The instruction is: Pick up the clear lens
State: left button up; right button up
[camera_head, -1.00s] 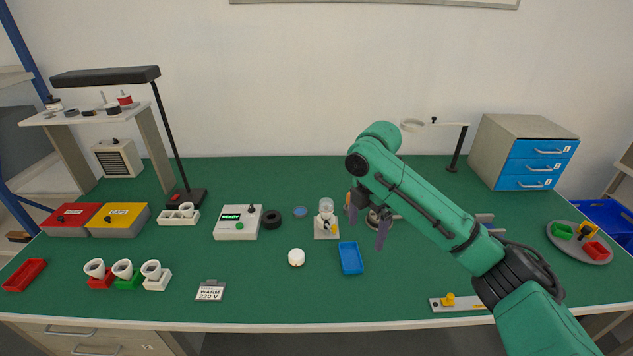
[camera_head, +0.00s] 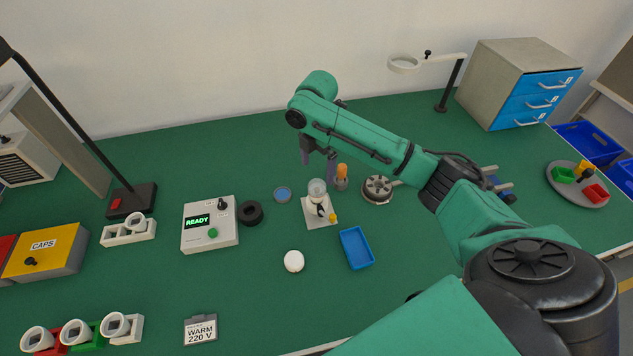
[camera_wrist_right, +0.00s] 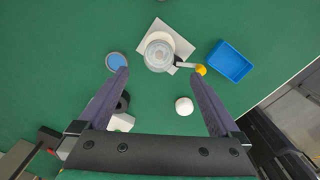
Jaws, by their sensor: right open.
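A clear, glassy round piece (camera_head: 316,187), which looks like the clear lens, sits on top of a small white stand (camera_head: 312,219) with a yellow knob. In the right wrist view the clear piece (camera_wrist_right: 159,53) lies ahead, between the lines of the fingers. My right gripper (camera_head: 318,158) is open and empty, its fingers pointing down, just above and behind the stand in the head view. In the right wrist view the open jaws (camera_wrist_right: 160,76) show a wide gap with nothing between them. My left gripper is not in view.
A blue disc (camera_head: 283,194) and a black ring (camera_head: 250,213) lie left of the stand. A blue tray (camera_head: 356,248), a round metal fixture (camera_head: 377,189) and an orange-handled tool (camera_head: 342,174) are to its right. A white round piece (camera_head: 294,261) lies in front, with clear green mat around it.

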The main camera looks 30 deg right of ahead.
notch_tip(320, 180, down, 7)
jog(key=shift+w+d+p, duration=0.1)
jog(key=shift+w+p, duration=0.05)
jog(key=shift+p, duration=0.95)
jog(key=shift+f, duration=0.15)
jog(key=c, duration=1.4)
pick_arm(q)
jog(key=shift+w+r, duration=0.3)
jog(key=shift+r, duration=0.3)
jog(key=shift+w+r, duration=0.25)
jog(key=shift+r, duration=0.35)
pick_arm(e)
notch_tip(320, 180, up, 13)
jog(key=b, duration=0.3)
notch_tip(320, 180, up, 8)
jog(key=f+p, duration=0.1)
jog(key=p, duration=0.1)
send_over(317, 184)
pick_arm(q)
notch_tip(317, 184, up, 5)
jog(key=p, duration=0.5)
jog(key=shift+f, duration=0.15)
pick_arm(e)
notch_tip(317, 184, up, 4)
jog(key=shift+r, duration=0.25)
